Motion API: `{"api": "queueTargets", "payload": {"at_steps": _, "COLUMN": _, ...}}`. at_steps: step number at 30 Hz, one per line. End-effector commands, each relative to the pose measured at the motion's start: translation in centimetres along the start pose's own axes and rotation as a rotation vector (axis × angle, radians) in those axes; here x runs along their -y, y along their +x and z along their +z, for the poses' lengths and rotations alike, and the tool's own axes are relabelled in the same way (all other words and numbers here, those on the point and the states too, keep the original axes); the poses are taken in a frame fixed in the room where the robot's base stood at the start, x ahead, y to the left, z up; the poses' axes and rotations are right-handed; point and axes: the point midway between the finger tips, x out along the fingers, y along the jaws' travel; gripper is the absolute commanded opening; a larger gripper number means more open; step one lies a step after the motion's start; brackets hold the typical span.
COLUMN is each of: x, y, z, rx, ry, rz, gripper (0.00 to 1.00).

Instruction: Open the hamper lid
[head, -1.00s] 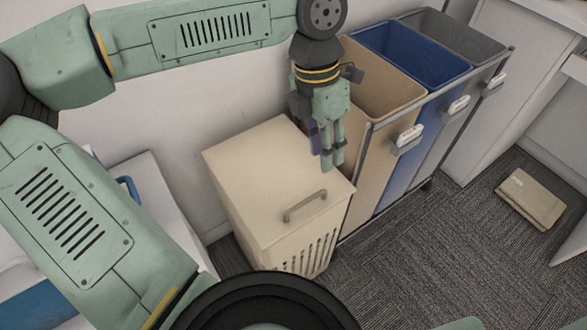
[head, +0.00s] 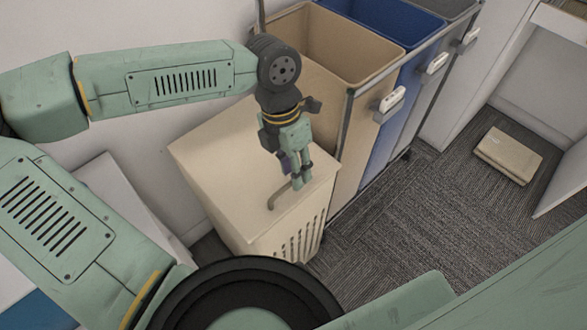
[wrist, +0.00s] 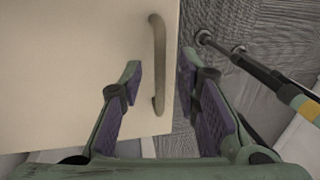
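The hamper is a cream box with slotted sides (head: 290,242) and a flat lid (head: 215,155). The lid lies closed. A bar handle (head: 277,198) sits near the lid's front edge, partly hidden by my gripper (head: 299,183) in the head view. In the wrist view my gripper (wrist: 161,65) is open, with purple-padded fingers. The handle (wrist: 158,62) shows between the fingertips there, with a gap on each side. The lid (wrist: 75,75) fills the left of that view. I cannot tell whether the fingertips are level with the handle or above it.
A rack with a tan bin (head: 330,45), a blue bin (head: 385,22) and a grey bin stands right beside the hamper. A folded tan item (head: 508,155) lies on the carpet (head: 420,215) at the right. The carpet in front is clear.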

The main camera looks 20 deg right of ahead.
Motion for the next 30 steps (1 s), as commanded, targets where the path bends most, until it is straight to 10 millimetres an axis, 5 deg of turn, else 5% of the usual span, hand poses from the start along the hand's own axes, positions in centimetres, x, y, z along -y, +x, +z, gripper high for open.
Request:
{"api": "queueTargets", "payload": {"at_steps": 11, "x": 0.02, "y": 0.81, "z": 0.00, "rx": 0.000, "ry": 0.000, "rz": 0.000, "gripper": 0.30}}
{"api": "queueTargets", "payload": {"at_steps": 25, "x": 0.01, "y": 0.78, "z": 0.00, "rx": 0.000, "ry": 0.000, "rz": 0.000, "gripper": 0.00}}
{"api": "queueTargets", "payload": {"at_steps": 30, "x": 0.00, "y": 0.78, "z": 0.00, "rx": 0.000, "ry": 0.000, "rz": 0.000, "gripper": 0.00}}
